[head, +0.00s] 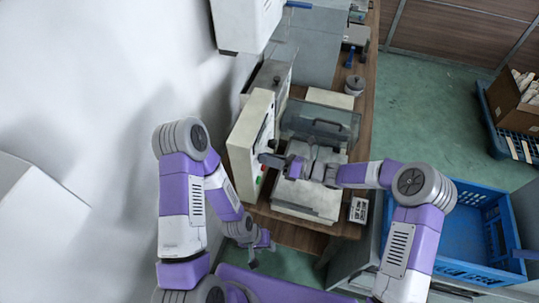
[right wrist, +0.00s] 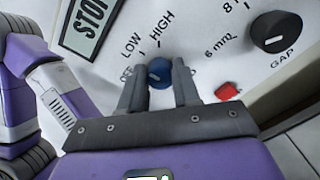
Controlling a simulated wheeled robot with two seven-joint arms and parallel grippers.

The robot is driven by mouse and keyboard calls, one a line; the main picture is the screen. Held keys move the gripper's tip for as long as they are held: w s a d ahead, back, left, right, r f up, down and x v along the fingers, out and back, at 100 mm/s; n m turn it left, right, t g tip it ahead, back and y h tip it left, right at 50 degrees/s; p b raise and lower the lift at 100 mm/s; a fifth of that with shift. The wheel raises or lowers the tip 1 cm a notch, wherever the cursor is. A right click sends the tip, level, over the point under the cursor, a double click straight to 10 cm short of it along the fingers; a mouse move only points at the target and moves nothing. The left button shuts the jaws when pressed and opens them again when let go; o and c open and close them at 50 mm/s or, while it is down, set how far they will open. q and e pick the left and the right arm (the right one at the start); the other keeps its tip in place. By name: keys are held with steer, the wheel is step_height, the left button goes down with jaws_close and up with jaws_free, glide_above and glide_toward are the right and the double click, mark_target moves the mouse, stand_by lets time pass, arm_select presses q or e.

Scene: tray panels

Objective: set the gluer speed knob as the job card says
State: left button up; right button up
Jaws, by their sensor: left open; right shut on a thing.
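In the right wrist view a blue knob (right wrist: 159,71) on the white panel (right wrist: 200,20) has the words OFF, LOW and HIGH around it. My right gripper (right wrist: 160,82) has a finger on each side of this knob and is shut on it. A light mark shows on the knob, but its exact setting is hard to tell. In the head view my right gripper (head: 270,160) is at the face of the cream control box (head: 248,140) and hides the knob. My left gripper (head: 260,252) is open and empty, low beside the table.
A black GAP knob (right wrist: 277,32) and a red part (right wrist: 227,91) sit near the blue knob. A machine with a clear cover (head: 318,125) stands right of the box. A blue crate (head: 470,225) is at the right, with open green floor (head: 425,110) behind it.

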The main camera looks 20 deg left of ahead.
steer(key=shift+m, duration=0.3)
steer(key=o, duration=1.1)
steer(key=shift+c, duration=0.2)
steer(key=d, duration=0.7)
steer(key=shift+s+d, duration=0.2)
steer(key=shift+d, duration=0.1)
steer(key=shift+s, duration=0.1)
